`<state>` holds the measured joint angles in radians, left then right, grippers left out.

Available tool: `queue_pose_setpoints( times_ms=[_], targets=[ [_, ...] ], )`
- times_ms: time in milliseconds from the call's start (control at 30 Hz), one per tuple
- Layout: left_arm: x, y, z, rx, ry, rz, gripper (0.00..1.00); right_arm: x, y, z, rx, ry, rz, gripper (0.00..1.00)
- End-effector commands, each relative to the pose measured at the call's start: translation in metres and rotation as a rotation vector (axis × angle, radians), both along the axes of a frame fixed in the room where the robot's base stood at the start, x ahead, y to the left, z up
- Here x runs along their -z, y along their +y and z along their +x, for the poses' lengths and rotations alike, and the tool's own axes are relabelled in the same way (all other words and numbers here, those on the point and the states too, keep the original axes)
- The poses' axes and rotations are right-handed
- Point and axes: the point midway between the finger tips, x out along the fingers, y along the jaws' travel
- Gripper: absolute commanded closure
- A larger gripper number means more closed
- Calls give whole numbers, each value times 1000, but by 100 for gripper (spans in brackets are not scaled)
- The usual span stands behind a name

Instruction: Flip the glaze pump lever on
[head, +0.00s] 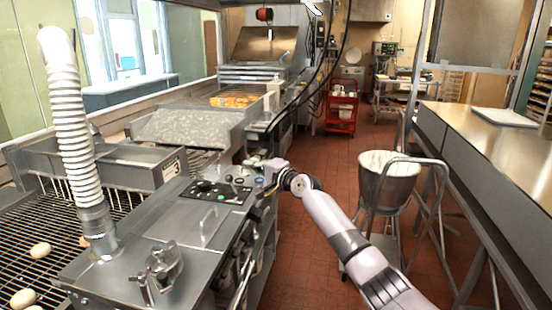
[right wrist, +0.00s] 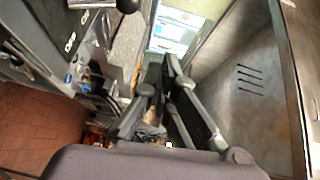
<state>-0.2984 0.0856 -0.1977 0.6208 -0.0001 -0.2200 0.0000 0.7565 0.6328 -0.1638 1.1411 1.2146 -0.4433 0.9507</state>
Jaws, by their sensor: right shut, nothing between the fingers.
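The control panel (head: 222,190) is a dark plate on top of the steel glaze machine (head: 150,240), with a black knob (head: 204,186), a blue button and small green marks. I cannot tell which part is the glaze pump lever. My right gripper (head: 257,164) is just beyond the panel's far right corner, shut and empty. In the right wrist view its dark fingers (right wrist: 165,68) come together at the tips. A black round knob (right wrist: 128,5) shows at the top edge there, apart from the fingers. My left gripper is out of view.
A ribbed white hose (head: 72,130) rises from the machine. A wire conveyor (head: 40,260) with pale dough pieces runs at the left. A steel bucket on a stand (head: 390,180) is right of my arm. A steel table (head: 490,140) lines the right side. Red tile floor lies between.

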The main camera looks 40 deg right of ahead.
Motion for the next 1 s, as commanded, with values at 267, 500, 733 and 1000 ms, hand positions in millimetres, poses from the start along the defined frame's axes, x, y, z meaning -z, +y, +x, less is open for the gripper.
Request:
queue_pose_setpoints(
  times_ms=[267, 500, 733, 1000],
  targets=[
    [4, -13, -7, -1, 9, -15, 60, -17, 0, -35, -1, -1, -3, 100],
    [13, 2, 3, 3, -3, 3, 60, -36, 0, -68, 1, -2, -4, 100],
    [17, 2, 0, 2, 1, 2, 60, -47, 0, -83, 1, 0, -1, 100],
    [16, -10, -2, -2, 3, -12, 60, -48, 0, -84, 1, 1, -1, 100]
  ],
)
